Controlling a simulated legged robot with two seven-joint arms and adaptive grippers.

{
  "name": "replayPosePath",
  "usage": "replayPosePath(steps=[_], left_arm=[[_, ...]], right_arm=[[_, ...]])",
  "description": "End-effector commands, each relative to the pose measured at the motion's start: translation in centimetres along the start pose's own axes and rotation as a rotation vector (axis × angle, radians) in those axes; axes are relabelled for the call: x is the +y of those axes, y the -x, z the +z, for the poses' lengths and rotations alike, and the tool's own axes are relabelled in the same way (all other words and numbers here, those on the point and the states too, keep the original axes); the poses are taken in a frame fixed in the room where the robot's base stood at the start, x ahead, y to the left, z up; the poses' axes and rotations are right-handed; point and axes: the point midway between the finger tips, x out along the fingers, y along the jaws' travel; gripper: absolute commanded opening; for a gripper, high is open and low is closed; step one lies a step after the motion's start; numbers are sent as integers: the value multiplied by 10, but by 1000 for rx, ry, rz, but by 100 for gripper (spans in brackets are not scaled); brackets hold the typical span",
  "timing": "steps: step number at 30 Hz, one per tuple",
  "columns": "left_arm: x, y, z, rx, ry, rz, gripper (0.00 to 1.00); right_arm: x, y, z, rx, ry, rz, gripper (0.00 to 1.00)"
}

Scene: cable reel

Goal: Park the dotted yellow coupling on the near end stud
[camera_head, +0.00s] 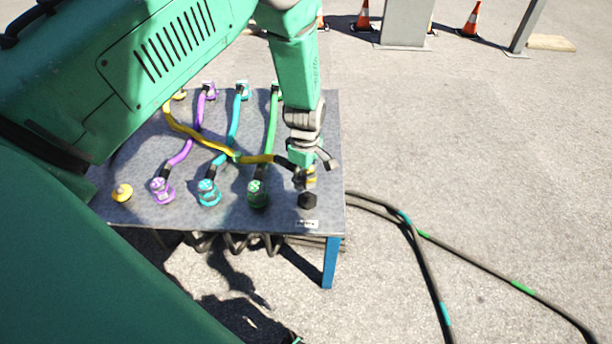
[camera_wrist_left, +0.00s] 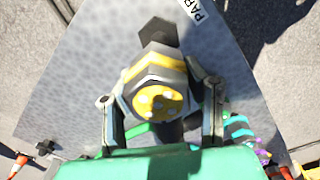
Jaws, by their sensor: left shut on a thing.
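The dotted yellow coupling (camera_wrist_left: 160,101) is gripped between the fingers of my left gripper (camera_wrist_left: 160,108), its pale-dotted yellow face towards the left wrist camera. In the head view my left gripper (camera_head: 311,171) is over the table's near right part, and a little of the coupling's yellow (camera_head: 312,180) shows. The near end stud, a black hexagonal post (camera_head: 308,201), stands by the near right corner, just on the near side of the gripper. It also shows past the coupling in the left wrist view (camera_wrist_left: 158,32). The coupling appears apart from the stud.
The yellow cable (camera_head: 255,159) crosses the purple, teal and green cables. Purple (camera_head: 162,190), teal (camera_head: 208,193) and green (camera_head: 258,193) couplings sit along the near side, with a yellow fitting (camera_head: 122,193) at left. A white label (camera_head: 307,224) lies at the table edge (camera_head: 225,228).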

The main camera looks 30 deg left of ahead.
Motion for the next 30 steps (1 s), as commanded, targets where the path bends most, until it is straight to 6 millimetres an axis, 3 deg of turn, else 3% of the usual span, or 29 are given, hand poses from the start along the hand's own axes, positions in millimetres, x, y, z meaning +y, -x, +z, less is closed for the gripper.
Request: replayPosePath(steps=[10, 18, 30], left_arm=[[0, -46, 1, -1, 0, 1, 0], [1, -61, 0, 0, -1, 2, 0], [0, -61, 1, 0, -1, 1, 0]], right_arm=[[0, -43, 2, 0, 0, 0, 40], [0, -48, 2, 0, 0, 0, 40], [0, -44, 2, 0, 0, 0, 40]])
